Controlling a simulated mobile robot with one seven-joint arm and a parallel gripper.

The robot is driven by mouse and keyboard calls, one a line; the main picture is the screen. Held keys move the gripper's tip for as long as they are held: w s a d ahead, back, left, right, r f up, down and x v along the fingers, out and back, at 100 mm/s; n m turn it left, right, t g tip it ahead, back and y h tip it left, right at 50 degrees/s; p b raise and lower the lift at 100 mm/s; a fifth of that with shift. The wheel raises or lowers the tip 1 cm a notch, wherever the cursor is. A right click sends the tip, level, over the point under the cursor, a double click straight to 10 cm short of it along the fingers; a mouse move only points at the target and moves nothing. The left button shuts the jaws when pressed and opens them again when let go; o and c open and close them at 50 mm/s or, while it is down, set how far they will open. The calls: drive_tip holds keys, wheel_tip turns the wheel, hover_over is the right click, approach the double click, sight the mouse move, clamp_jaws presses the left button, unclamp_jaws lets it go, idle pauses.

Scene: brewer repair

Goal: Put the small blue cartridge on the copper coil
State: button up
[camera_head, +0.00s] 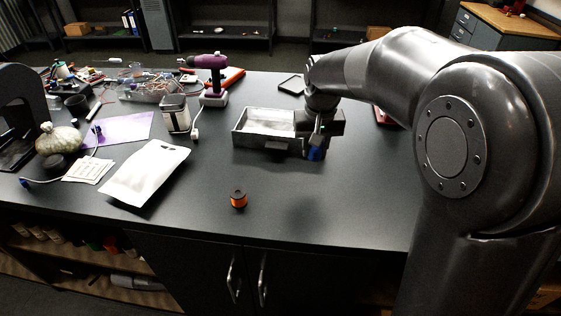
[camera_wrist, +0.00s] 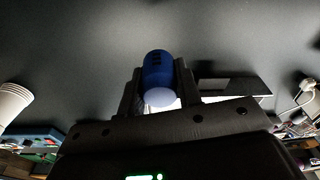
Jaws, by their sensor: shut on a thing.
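The small blue cartridge (camera_head: 315,153) is held in my gripper (camera_head: 316,146), above the dark worktop near the right end of an open grey tray. In the wrist view, the cartridge (camera_wrist: 158,72) sits between the two fingers of my gripper (camera_wrist: 159,85), with a pale end toward the camera. The gripper is shut on it. The copper coil (camera_head: 238,198) stands upright on the worktop near the front edge, an orange winding with a dark top. It is apart from my gripper, in front of it and to the left. The coil is not recognisable in the wrist view.
The open grey tray (camera_head: 262,142) lies just left of my gripper. A white pouch (camera_head: 146,173) lies left of the coil. A purple drill (camera_head: 212,78) and a small metal container (camera_head: 175,113) stand farther back. The worktop around the coil is clear.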

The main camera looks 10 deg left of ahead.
drive_tip(key=s+a+r, duration=0.4)
drive_tip(key=s+a, duration=0.3)
hover_over(238, 190)
drive_tip(key=shift+m, duration=0.3)
drive_tip(key=f, duration=0.6)
drive_tip(key=shift+s+d+f, duration=0.15)
drive_tip(key=shift+s+d, duration=0.05)
drive_tip(key=shift+d, duration=0.05)
drive_tip(key=shift+a+f, duration=0.1)
drive_tip(key=shift+a, duration=0.1)
drive_tip(key=shift+f, duration=2.05)
drive_tip(key=o, duration=1)
drive_tip(key=shift+f, duration=0.15)
drive_tip(key=shift+c, duration=0.2)
